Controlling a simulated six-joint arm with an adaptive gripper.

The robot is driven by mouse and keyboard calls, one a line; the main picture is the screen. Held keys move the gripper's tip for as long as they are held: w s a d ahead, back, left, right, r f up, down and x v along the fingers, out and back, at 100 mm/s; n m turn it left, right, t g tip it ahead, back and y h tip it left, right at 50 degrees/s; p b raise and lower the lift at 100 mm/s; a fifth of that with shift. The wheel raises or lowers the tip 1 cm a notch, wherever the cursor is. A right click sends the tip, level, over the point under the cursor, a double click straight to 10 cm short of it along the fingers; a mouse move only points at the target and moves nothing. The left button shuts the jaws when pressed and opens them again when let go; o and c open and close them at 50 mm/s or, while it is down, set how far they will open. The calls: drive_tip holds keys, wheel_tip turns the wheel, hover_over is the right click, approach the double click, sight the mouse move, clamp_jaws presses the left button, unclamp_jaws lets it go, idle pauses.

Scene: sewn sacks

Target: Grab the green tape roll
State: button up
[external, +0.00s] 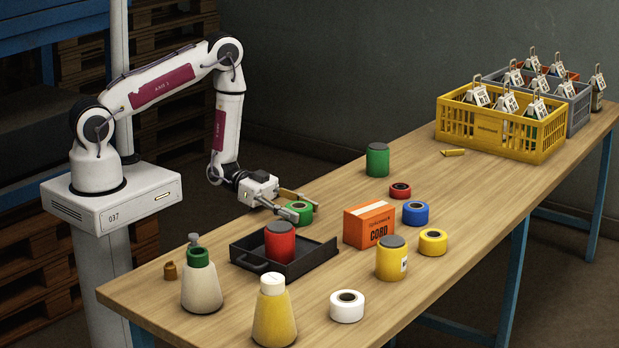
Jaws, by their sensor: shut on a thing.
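The green tape roll (300,214) is at the middle left of the wooden table, just behind the black tray. My gripper (297,206) reaches it from the left and is shut on it, with one finger on the near side and one on the far side. The roll's dark core opening faces up. Part of the roll is hidden by the near finger. I cannot tell whether it touches the table or is slightly raised.
The black tray (247,262) with a red can (280,242) stands just in front. An orange cord box (369,224) is to the right. Blue (415,213), red (400,190), yellow (433,242) and white (347,307) rolls lie around. A green can (377,160) stands behind.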

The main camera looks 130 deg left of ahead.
sight(299, 205)
drive_tip(key=shift+r, duration=0.2)
drive_tip(key=shift+r, duration=4.8)
